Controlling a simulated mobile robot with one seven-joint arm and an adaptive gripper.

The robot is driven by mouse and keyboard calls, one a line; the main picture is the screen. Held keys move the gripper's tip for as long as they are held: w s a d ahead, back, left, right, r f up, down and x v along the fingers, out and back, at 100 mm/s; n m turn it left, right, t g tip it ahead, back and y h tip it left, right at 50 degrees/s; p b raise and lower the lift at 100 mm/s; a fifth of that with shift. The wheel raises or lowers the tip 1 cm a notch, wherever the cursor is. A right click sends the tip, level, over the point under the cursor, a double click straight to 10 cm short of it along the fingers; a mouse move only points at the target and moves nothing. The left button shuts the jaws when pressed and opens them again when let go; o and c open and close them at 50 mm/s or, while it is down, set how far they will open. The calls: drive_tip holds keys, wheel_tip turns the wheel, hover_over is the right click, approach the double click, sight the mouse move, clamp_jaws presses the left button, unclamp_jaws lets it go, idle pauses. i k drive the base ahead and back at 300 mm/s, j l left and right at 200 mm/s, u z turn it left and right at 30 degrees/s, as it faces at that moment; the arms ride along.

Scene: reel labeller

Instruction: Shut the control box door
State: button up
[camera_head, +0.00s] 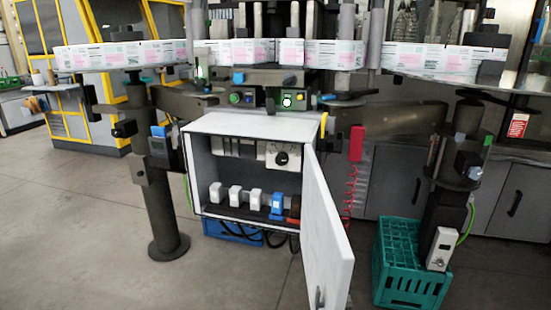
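The control box (260,124) is a white cabinet in the middle of the head view, under the labelling machine. Its door (325,235) is hinged on the right side and stands wide open, swung out toward me. A dark handle (319,298) shows low on the door, near its free edge. Inside the box are several white modules (235,195), a blue module (277,205) and a dial (282,158). The door's lower corner reaches close to the bottom edge of the picture. My gripper is not in view.
A green crate (408,270) stands on the floor right of the door, with a white socket box (440,248) beside a post above it. A blue crate (232,230) is under the box. A round post (165,200) stands to the left. The floor in front is clear.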

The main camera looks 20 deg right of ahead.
sight(329, 258)
drive_tip(key=l+z, duration=0.15)
drive_tip(key=l, duration=0.9)
drive_tip(key=k+u, duration=0.1)
drive_tip(key=k, duration=0.3)
drive_tip(key=k+j+u, duration=0.1)
drive_tip(key=k, duration=0.35)
drive_tip(key=i+l, duration=0.4)
